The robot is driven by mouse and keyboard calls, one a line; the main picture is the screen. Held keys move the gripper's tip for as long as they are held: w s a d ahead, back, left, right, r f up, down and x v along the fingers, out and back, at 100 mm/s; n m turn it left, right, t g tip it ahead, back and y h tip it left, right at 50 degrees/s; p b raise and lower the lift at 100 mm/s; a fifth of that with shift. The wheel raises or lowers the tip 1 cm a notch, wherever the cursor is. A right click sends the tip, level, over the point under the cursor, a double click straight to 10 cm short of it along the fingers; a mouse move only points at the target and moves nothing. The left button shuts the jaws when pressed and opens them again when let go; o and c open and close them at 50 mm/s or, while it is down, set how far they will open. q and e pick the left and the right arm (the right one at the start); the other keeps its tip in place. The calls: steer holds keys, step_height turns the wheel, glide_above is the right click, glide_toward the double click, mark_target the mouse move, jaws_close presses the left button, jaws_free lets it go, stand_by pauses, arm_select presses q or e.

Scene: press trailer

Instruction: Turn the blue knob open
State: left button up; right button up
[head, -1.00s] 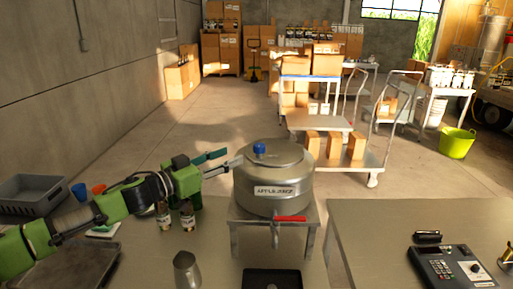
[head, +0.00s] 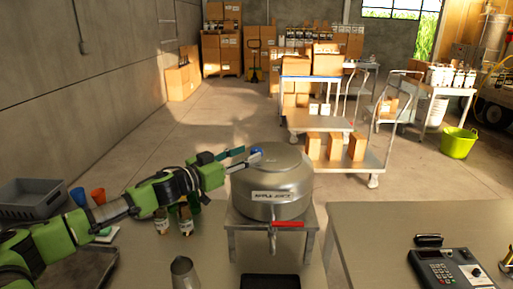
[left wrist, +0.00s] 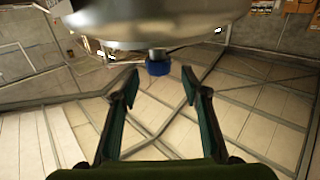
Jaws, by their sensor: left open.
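The blue knob (head: 256,150) sits on top of the steel tank (head: 285,187), which has an "Apple Juice" label. In the left wrist view the knob (left wrist: 158,67) shows on a short stem at the tank's underside in that picture. My left gripper (head: 247,153) is above the tank's left side, its fingertips close by the knob. In the left wrist view its two fingers (left wrist: 160,82) are spread apart, and the knob appears between and slightly past the tips. Whether a finger touches it cannot be told. My right gripper is out of view.
The tank stands on a metal stand (head: 232,225) and has a red-handled tap (head: 287,224) in front. Two small bottles (head: 162,222) stand below my left arm, near a metal cup (head: 184,273). A card terminal (head: 447,268) lies on the right table.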

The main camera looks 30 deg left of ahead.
mark_target(252, 151)
arm_select(q)
steer(key=shift+w+d+r+p, duration=0.2)
steer(key=shift+w+p, duration=0.2)
steer(key=shift+w, duration=0.2)
steer(key=shift+w+d+r+p, duration=0.15)
steer(key=shift+w+p, duration=0.25)
steer(key=shift+w, duration=0.2)
steer(key=shift+f+p+x, duration=0.25)
steer(key=shift+p+x, duration=0.3)
steer(key=shift+x, duration=0.55)
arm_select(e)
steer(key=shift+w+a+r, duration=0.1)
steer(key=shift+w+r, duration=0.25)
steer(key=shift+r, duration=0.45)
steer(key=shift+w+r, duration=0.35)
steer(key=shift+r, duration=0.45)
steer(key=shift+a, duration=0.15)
arm_select(q)
steer(key=shift+c, duration=0.8)
steer(key=c, duration=1)
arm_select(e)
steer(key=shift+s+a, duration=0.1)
